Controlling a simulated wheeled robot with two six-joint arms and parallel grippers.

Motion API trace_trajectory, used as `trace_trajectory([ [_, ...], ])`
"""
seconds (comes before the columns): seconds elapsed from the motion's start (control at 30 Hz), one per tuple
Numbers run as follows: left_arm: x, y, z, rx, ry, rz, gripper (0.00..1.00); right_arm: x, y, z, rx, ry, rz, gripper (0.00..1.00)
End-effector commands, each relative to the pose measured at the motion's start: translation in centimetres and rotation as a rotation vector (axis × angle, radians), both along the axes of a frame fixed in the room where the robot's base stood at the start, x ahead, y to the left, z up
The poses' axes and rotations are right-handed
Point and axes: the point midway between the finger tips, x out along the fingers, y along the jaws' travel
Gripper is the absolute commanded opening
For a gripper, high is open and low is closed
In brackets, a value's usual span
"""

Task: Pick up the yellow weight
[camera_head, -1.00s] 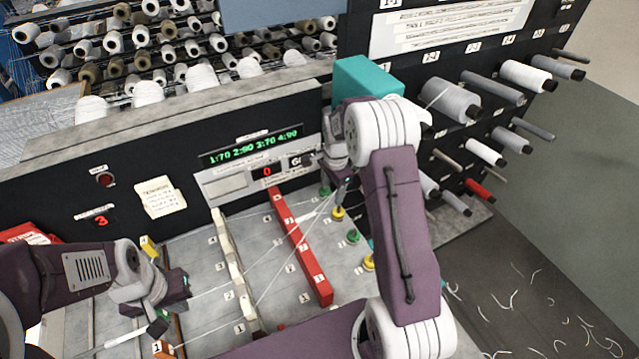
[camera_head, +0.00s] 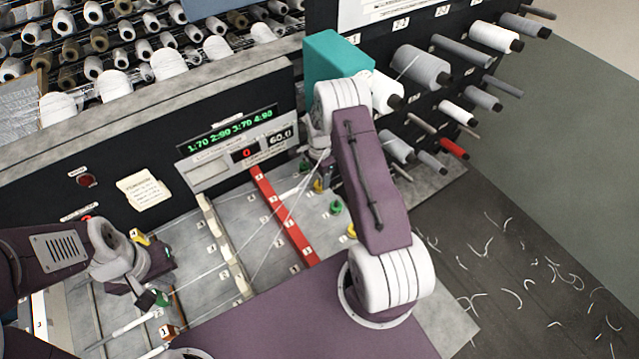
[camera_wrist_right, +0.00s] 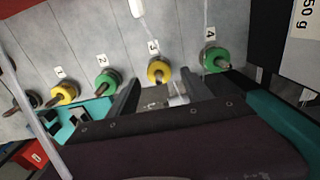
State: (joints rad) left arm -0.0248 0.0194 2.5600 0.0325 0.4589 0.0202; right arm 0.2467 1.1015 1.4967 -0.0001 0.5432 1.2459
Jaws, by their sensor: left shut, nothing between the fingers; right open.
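In the right wrist view a yellow weight (camera_wrist_right: 158,72) by label 3 lies just ahead of the gap between the fingers of my right gripper (camera_wrist_right: 172,84), which is open. Another yellow weight (camera_wrist_right: 64,94) is by label 1. Green weights are by label 2 (camera_wrist_right: 108,82) and label 4 (camera_wrist_right: 215,58). In the head view a yellow weight (camera_head: 318,186) shows beside my right gripper (camera_head: 322,165), whose fingers are mostly hidden. A second yellow weight (camera_head: 351,230) is partly behind my right arm. My left gripper (camera_head: 155,298) is shut and empty at the lower left.
A red bar (camera_head: 284,216) and a cream bar (camera_head: 225,245) cross the grey panel, with pale threads running over them. A teal box (camera_head: 335,60) stands behind my right gripper. Spools (camera_head: 420,65) on pegs jut out at the right. A display panel (camera_head: 240,145) is behind.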

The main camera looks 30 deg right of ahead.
Motion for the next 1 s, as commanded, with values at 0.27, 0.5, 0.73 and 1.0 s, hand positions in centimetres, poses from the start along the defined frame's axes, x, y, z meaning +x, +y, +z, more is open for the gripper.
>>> trace_trajectory([
  [0.27, 0.0, 0.0, 2.1, 0.0, 0.0, 0.0, 0.0, -0.1, -0.1, -3.3, 0.001, 0.002, 0.0, 0.58],
  [0.5, 0.0, 0.0, 1.9, 0.0, 0.0, 0.0, 0.0, -0.1, -0.1, -3.5, 0.0, 0.0, 0.0, 0.47],
  [0.73, 0.0, 0.0, 1.9, 0.0, 0.0, 0.0, 0.0, -0.1, -0.1, -3.4, 0.0, 0.0, 0.0, 0.0],
  [1.0, 0.0, 0.0, 2.2, 0.0, 0.0, 0.0, 0.0, 0.0, -0.2, -3.1, 0.0, 0.0, 0.0, 0.0],
])
